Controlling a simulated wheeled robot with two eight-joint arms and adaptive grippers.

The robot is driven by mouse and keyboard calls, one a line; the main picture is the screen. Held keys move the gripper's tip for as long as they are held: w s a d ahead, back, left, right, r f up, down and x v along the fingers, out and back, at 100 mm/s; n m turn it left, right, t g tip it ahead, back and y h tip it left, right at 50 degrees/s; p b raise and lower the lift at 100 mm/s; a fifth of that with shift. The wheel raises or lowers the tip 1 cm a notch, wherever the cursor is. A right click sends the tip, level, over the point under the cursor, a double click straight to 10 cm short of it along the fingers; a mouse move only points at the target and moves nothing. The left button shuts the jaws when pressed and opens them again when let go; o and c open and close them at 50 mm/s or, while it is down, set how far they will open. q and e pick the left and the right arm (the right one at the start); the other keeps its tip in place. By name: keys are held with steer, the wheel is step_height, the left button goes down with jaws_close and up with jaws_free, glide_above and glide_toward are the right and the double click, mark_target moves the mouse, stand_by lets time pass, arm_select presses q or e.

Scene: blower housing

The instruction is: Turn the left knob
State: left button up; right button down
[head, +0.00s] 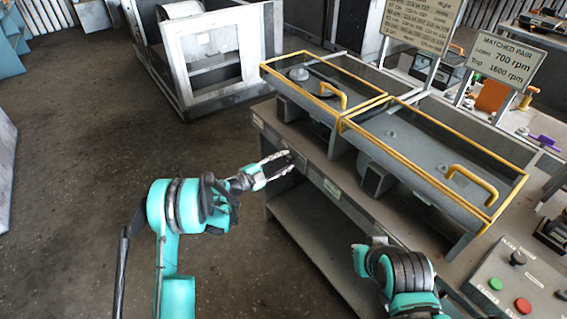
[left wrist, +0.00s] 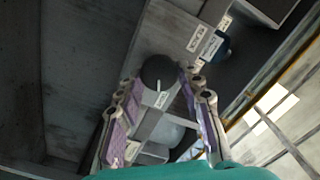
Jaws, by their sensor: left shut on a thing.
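The left knob (left wrist: 158,72) is dark and round with a white pointer line, which points roughly down in the left wrist view. It sits on a grey box between the fingertips of my left gripper (left wrist: 160,84). The fingers are shut on its two sides. In the head view my left gripper (head: 278,164) is at the left end of the grey bench (head: 345,205), and its fingers mostly hide the knob there. My right arm shows at the lower right of the head view, but its gripper cannot be seen.
Yellow-edged covers (head: 425,135) with handles stand on the bench. A control box (head: 520,280) with green and red buttons is at the lower right. A sign (head: 507,62) reads "MATCHED PAIR". A white cabinet (head: 205,55) stands behind. The floor at left is clear.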

arm_select(q)
steer(key=shift+m, duration=1.4)
steer(key=o, duration=1.2)
steer(key=shift+c, duration=0.2)
steer(key=v, duration=1.2)
